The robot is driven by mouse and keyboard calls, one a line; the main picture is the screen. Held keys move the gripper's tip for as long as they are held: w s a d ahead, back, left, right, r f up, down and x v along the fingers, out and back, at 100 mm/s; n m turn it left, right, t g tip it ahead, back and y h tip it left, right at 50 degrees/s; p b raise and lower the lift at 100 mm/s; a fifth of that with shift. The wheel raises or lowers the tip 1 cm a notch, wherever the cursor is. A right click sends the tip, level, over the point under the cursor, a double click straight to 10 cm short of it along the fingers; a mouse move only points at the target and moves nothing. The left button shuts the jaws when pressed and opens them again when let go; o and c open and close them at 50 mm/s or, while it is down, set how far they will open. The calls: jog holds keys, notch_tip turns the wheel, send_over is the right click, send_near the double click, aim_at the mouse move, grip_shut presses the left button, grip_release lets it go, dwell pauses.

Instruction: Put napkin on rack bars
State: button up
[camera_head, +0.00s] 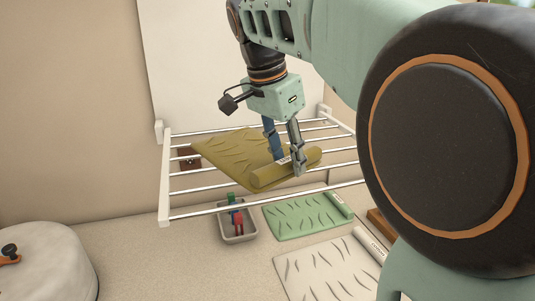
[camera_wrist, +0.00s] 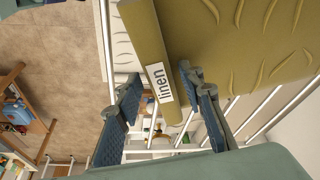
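The olive-yellow napkin (camera_head: 238,150) lies across the rack bars (camera_head: 190,210), with its flat part toward the back left and a rolled edge at the front right. The roll carries a white "linen" label, readable in the wrist view on the napkin (camera_wrist: 162,82). My gripper (camera_head: 286,167) points down at the roll, with one finger on either side of it. In the wrist view my gripper (camera_wrist: 160,80) has its fingers apart; a gap shows beside the left finger, and the right finger is close to or touching the roll. The far fingertip is partly hidden in the head view.
Below the rack, on the counter, are a green cloth (camera_head: 300,216), a whitish cloth (camera_head: 325,270) and a grey tray (camera_head: 240,238) with small coloured items. A round white object (camera_head: 45,265) stands at the lower left. The wall is close behind the rack.

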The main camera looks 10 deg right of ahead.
jog(key=shift+r, duration=0.1)
jog(key=shift+r, duration=0.25)
jog(key=p+v, duration=0.2)
jog(key=v, duration=1)
